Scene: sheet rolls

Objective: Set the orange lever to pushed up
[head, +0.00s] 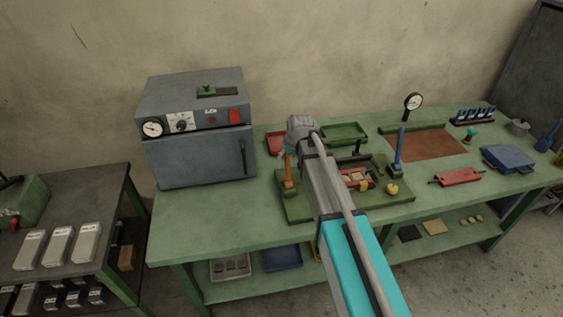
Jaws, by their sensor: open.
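The orange lever (288,172) stands roughly upright at the left side of a green base plate (298,212) on the workbench. My arm reaches in from the lower right. My gripper (289,152) is at the arm's far end, at the top of the orange lever. It is small here and partly hidden by the wrist, and I cannot tell whether it touches the lever. A blue lever (398,155) stands at the right side of the same plate.
A grey oven (200,155) stands left of the plate. Red and green trays (344,132) lie behind my wrist. The bench's front left (210,215) is clear.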

